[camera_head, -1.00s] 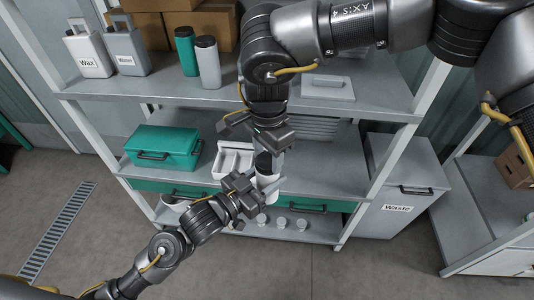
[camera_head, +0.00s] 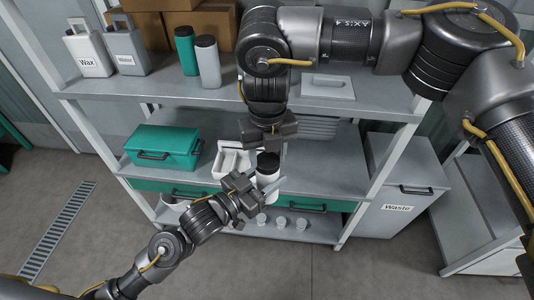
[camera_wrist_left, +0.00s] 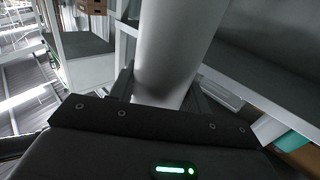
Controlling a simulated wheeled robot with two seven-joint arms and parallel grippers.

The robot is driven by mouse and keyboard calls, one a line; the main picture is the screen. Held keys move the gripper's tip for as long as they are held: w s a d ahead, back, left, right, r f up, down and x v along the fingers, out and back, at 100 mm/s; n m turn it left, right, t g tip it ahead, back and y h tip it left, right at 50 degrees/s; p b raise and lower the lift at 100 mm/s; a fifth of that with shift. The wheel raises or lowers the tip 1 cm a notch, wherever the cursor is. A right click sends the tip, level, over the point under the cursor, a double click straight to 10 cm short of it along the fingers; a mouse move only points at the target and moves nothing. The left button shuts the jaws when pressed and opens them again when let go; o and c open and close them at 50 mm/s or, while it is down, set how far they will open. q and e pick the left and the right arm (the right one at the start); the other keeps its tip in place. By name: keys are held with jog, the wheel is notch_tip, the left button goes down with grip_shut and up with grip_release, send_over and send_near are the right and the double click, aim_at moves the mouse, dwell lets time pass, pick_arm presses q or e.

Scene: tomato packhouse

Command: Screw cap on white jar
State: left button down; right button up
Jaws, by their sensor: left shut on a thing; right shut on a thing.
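The white jar (camera_head: 267,182) is upright at the front edge of the middle shelf, with my left gripper (camera_head: 258,192) shut around its side. In the left wrist view the jar (camera_wrist_left: 178,45) is a smooth pale cylinder between the fingers. The dark cap (camera_head: 268,162) is at the jar's mouth, in line with it; I cannot tell how far it is threaded. My right gripper (camera_head: 268,146) points down from above and is shut on the cap. Its fingertips are partly hidden by its own body.
A white divided tray (camera_head: 236,160) and a green toolbox (camera_head: 163,146) stand on the middle shelf to the left. Several small pale items (camera_head: 282,221) sit on the lower shelf. A grey Waste bin (camera_head: 405,190) stands to the right. The upper shelf (camera_head: 385,97) overhangs behind.

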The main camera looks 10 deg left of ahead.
jog(key=shift+m, duration=1.1)
jog(key=o, duration=1.1)
jog(key=shift+o, duration=0.2)
jog(key=shift+r, duration=0.1)
notch_tip(320, 180, up, 12)
